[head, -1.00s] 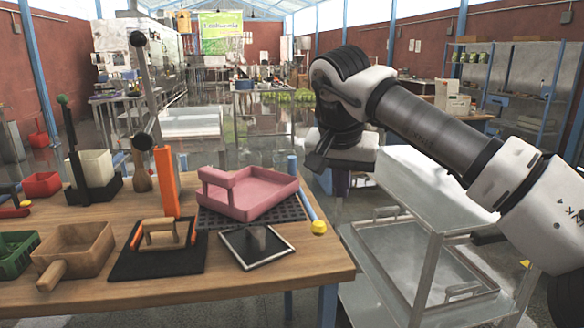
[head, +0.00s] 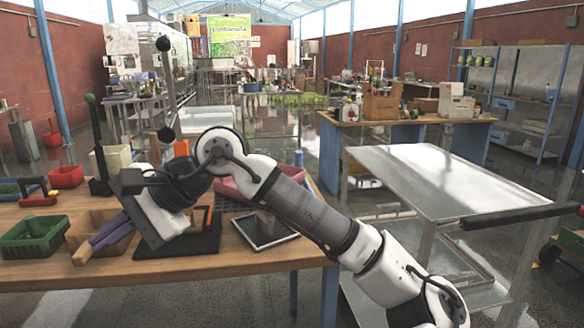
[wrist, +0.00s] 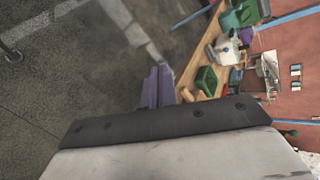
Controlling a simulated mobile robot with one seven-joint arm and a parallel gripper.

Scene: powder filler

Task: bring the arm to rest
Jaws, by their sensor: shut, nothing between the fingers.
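The wooden table (head: 200,268) carries a green crate (head: 35,236), a red bin (head: 66,177) and a pink tray (head: 232,187), partly hidden by my arm. A metal cart (head: 430,180) stands at right.

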